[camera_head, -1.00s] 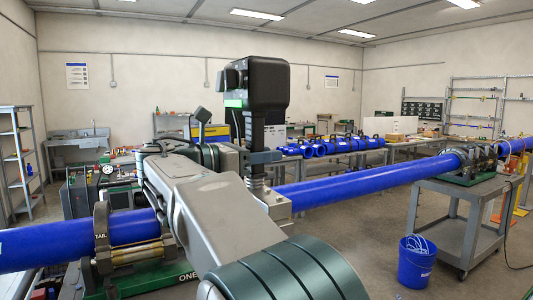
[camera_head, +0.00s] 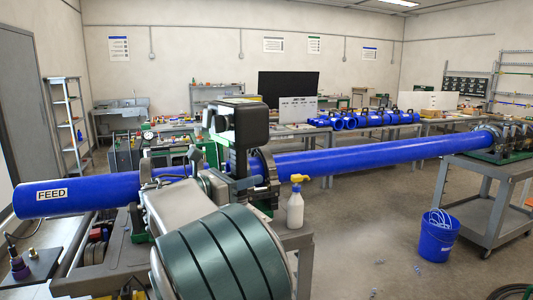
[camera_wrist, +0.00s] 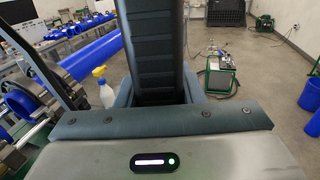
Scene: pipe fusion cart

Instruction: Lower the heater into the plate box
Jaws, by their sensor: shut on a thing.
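The heater (camera_head: 238,120) shows in the head view as a black box on a dark neck, upright in front of the blue pipe. In the wrist view its dark ribbed neck or handle (camera_wrist: 152,45) rises from between my jaws. My gripper (camera_wrist: 155,98) is shut on it. I cannot clearly make out the plate box in either view, nor whether the heater touches anything below.
A long blue pipe (camera_head: 370,152) crosses behind the heater, through dark clamps. A second blue section is marked FEED (camera_head: 95,194). A yellow-topped spray bottle (camera_head: 295,208) stands close on the right.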

